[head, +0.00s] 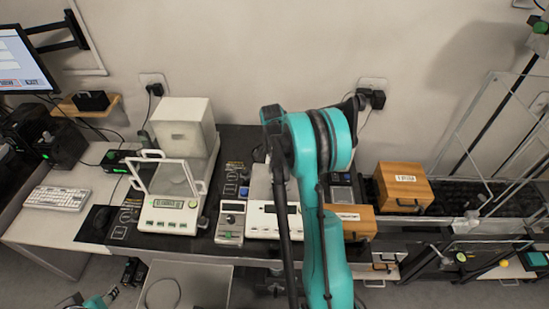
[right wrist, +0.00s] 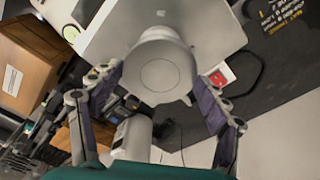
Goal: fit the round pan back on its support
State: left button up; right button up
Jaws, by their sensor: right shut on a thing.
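The round pan (right wrist: 163,78) is a pale grey disc with a thin inner ring in the right wrist view. It sits between the purple-padded fingers of my right gripper (right wrist: 163,92), which is shut on it. Behind the pan is a flat light-grey instrument top (right wrist: 222,32); I cannot tell whether they touch. In the head view my teal right arm hides the right gripper and the pan. A white balance with a wide display (head: 262,221) stands just left of that arm, partly hidden. The pan's support cannot be made out. My left gripper is not visible.
A balance with an open-framed clear shield (head: 172,204) and a small meter (head: 231,222) stand to the left on the dark bench. A wooden box (head: 404,187) stands right of my arm, and another (head: 355,221) is close beside it. The keyboard (head: 57,198) is far left.

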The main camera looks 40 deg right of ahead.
jog(key=shift+s+f+b, duration=0.15)
jog(key=shift+f+b, duration=0.15)
jog(key=shift+f, duration=0.2)
jog(key=shift+f+b, duration=1.05)
jog(key=shift+f, duration=0.9)
jog(key=shift+a+b, duration=0.1)
jog(key=shift+b, duration=0.25)
jog(key=shift+f, duration=0.15)
jog(key=shift+f+b, duration=0.45)
jog(key=shift+b, duration=0.1)
jog(key=o, duration=1.8)
